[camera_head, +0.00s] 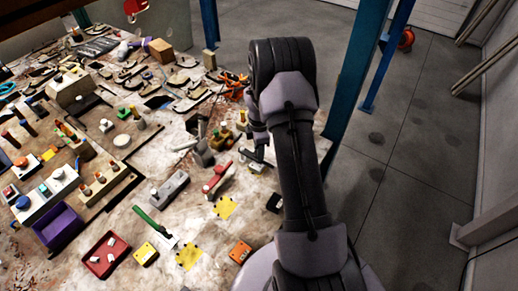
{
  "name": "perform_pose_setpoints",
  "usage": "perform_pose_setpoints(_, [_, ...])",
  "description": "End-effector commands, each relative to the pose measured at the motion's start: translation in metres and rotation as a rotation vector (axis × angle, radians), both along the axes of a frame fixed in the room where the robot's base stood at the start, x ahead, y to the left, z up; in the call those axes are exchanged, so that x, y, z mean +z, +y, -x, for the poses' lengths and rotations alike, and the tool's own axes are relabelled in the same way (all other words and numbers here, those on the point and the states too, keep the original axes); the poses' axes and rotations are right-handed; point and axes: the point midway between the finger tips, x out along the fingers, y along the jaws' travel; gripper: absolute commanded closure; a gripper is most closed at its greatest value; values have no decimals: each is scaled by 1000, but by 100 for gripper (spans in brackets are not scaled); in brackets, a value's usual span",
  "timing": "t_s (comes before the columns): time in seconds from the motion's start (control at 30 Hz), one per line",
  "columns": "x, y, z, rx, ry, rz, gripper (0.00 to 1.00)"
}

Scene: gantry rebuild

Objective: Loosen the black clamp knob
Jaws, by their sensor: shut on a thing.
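My gripper (257,143) is partly hidden beside my dark arm. It points down at the right side of the workbench, shut on a small dark part that I take to be the black clamp knob (251,156). The knob is mostly hidden by the gripper, so its turn and thread cannot be seen. The clamp body around it is too small and covered to make out.
A red-handled clamp (217,179), a grey block (170,188) and a grey lever clamp (202,148) stand left of my gripper. A purple bin (59,228) and red tray (106,256) lie front left. Blue posts (356,70) rise at the right.

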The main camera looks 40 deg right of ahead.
Motion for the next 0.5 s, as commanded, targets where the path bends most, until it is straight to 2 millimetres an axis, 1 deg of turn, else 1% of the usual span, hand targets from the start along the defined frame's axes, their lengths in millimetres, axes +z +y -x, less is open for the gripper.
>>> perform_pose_setpoints(0.2, [-2,1,2,88,5,-3,100])
perform_pose_setpoints(0.5, [-3,1,2,136,5,-3,100])
